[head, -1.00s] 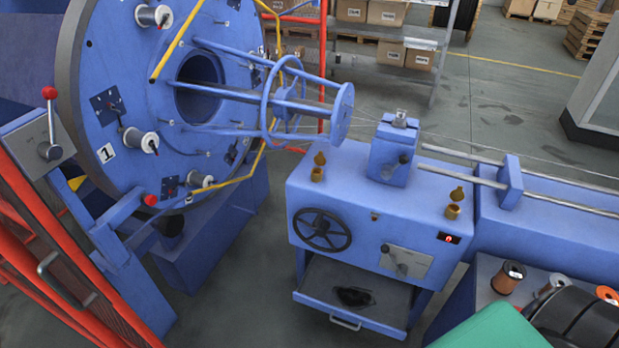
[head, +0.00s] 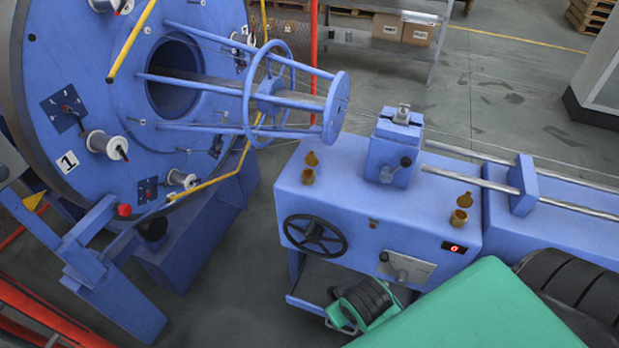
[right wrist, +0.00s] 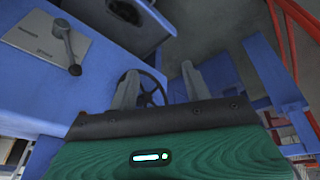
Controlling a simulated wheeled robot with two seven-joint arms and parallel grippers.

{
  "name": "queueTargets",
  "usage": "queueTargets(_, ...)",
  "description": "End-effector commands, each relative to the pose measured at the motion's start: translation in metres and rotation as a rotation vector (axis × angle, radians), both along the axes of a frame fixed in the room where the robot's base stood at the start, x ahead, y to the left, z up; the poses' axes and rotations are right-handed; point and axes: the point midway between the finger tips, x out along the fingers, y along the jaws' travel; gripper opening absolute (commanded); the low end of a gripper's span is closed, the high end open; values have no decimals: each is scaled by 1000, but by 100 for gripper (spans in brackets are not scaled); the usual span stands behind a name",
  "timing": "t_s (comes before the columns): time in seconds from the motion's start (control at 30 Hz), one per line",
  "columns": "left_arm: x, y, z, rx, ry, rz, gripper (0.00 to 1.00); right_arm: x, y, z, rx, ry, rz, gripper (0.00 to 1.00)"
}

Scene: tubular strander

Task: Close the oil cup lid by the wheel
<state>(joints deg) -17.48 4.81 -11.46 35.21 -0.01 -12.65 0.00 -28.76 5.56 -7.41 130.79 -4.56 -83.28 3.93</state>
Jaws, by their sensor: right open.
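A brass oil cup (head: 308,177) stands on top of the blue machine box, above and behind the black spoked wheel (head: 314,236). Its lid (head: 312,159) stands up, open. A second brass oil cup (head: 458,217) stands further right, above the red display, also with its lid (head: 464,200) raised. My right gripper (right wrist: 157,72) is open and empty in the right wrist view, with the wheel (right wrist: 152,90) visible beyond and between its fingers. My left gripper is not in view.
The large blue disc (head: 90,90) with spools and the tubular cage (head: 290,100) stand left and behind. A clamp block (head: 395,150) sits between the cups.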

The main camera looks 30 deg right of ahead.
Motion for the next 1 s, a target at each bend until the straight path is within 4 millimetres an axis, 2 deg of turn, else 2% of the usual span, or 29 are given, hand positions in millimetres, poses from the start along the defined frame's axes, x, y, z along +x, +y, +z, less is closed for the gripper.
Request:
queueTargets(0.03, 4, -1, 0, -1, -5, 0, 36, 14, -4, 16, -17, -38, -50, 49)
queueTargets(0.1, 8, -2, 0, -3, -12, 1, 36, 29, -10, 24, -40, -69, -114, 49)
queueTargets(0.37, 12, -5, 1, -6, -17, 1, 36, 90, -27, 41, -115, -203, -331, 49)
queueTargets(0.47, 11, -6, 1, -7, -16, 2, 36, 120, -33, 48, -145, -270, -425, 49)
queueTargets(0.57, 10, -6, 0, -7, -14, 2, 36, 159, -37, 60, -178, -362, -531, 49)
queueTargets(0.7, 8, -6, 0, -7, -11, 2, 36, 224, -38, 91, -224, -535, -682, 49)
queueTargets(0.8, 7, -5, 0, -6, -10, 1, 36, 262, -35, 116, -245, -651, -760, 49)
queueTargets(0.9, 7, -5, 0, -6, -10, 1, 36, 289, -31, 138, -256, -745, -809, 49)
queueTargets(1.0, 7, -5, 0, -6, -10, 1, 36, 305, -27, 153, -263, -806, -836, 49)
